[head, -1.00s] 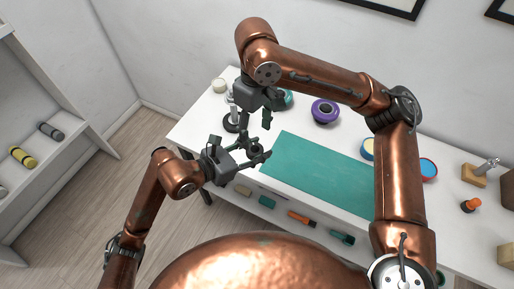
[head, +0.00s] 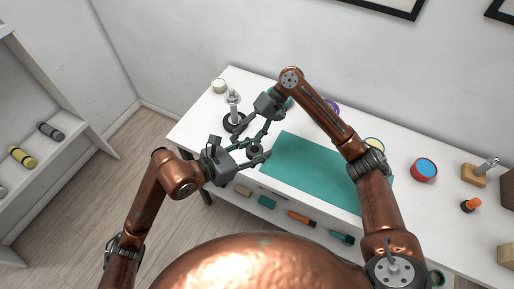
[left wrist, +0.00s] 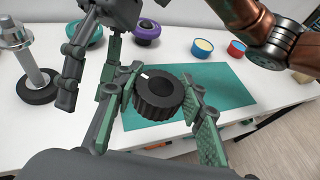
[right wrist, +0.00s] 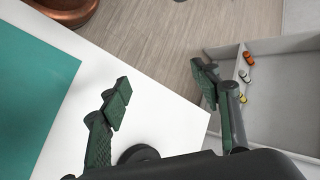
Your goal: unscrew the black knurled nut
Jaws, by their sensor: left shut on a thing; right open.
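The black knurled nut (left wrist: 158,95) is a thick ridged ring with a white mark on its rim. It sits between the fingers of my left gripper (left wrist: 160,112), which is shut on it above the table. In the head view the nut (head: 254,150) shows small, near the table's front left. My right gripper (head: 244,135) is open, close beside the left gripper, with its fingers pointing down and left. In the right wrist view the right fingers (right wrist: 163,85) stand apart with nothing between them. A dark round thing (right wrist: 138,155) is partly hidden at the bottom there.
A metal post (left wrist: 30,62) on a black round base (left wrist: 38,87) stands at the table's left. A green mat (head: 310,170) lies mid-table. A purple item (left wrist: 148,30) and a red-blue tin (head: 424,169) stand behind and right. Shelves (head: 70,110) are at left.

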